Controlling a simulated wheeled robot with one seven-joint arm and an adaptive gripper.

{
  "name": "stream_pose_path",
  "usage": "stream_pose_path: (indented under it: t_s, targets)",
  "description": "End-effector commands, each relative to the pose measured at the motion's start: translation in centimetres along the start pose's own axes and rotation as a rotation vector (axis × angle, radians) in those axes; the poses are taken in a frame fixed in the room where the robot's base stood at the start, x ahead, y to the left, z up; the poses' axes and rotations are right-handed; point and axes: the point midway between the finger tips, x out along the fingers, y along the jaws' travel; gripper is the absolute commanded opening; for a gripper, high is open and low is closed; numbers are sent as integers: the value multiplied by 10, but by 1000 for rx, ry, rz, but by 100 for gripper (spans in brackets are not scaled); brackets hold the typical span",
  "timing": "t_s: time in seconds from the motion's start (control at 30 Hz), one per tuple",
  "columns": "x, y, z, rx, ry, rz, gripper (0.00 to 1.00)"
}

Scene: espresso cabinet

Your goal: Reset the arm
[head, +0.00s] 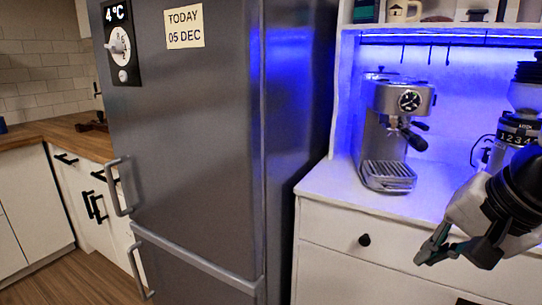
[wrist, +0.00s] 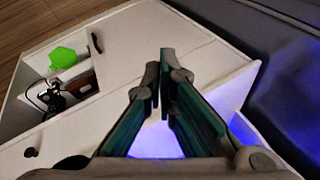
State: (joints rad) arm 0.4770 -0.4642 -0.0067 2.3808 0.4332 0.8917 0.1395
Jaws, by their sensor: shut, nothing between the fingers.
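The white cabinet fills much of the wrist view. My arm hides part of the counter's right side.
An espresso machine (head: 396,130) stands on the cabinet's counter, left of my arm. A grinder (head: 519,130) stands at the right, partly hidden. A grey fridge (head: 200,150) is at the left. A green object (wrist: 63,58) shows in an open compartment in the wrist view.

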Motion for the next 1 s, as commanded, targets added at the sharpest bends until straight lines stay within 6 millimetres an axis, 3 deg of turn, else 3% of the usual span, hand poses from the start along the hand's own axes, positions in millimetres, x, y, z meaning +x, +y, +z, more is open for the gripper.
stream_pose_path:
  t_s: [0.03,0.13,0.23,0.4,0.57,1.0]
  targets:
    - [-2,-1,30,-119,-47,24,0]
    - [-7,12,75,-316,-128,85,0]
    - [-12,28,105,-469,-184,138,0]
    - [-21,55,136,-673,-247,215,0]
    - [-29,81,154,-835,-290,283,0]
    - [-90,49,135,-844,-196,243,0]
